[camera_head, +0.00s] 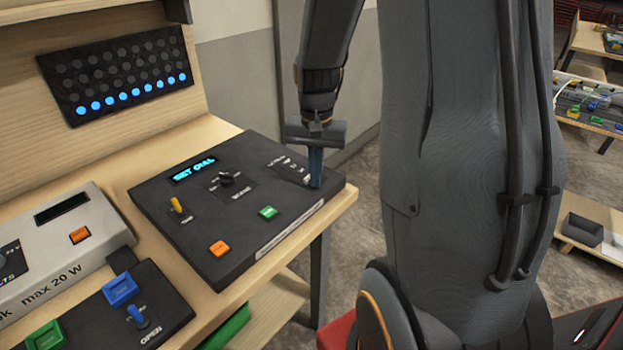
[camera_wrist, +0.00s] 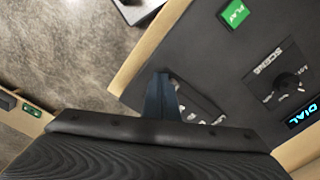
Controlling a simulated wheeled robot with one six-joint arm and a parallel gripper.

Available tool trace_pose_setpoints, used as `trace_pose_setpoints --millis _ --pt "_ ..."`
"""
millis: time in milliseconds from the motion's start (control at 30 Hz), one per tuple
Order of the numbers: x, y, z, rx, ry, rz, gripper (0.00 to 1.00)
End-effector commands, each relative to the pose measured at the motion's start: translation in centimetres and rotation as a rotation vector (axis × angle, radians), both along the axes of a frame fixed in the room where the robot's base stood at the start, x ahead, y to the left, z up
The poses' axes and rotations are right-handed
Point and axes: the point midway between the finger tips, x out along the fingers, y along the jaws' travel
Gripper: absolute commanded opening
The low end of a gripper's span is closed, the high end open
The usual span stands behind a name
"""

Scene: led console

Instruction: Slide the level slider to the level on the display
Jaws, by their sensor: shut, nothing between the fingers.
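The dark console (camera_head: 240,235) lies on the wooden table. Its small display (camera_head: 194,170) reads "SET DIAL" in blue; I see no level figure on it. The slider's marked panel (camera_head: 288,166) is at the console's right end and shows partly in the wrist view (camera_wrist: 203,112). The slider's knob cannot be made out; my fingers cover that area. My gripper (camera_head: 316,182) points down at the right end of this panel, fingers together, with nothing seen between them. Contact cannot be told.
The console also bears a black dial (camera_head: 227,178), a yellow toggle (camera_head: 176,204), a green button (camera_head: 268,212) and an orange button (camera_head: 219,248). An LED panel (camera_head: 117,73) has its bottom row lit blue. A grey device (camera_head: 65,250) stands left. The table ends just right of the console.

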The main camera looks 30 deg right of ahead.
Motion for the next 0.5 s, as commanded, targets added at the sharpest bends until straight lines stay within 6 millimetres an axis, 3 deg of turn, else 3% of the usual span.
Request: trace_pose_setpoints --millis 500 --pt "0.97 0.37 -0.04 0.000 0.000 0.001 0.00"
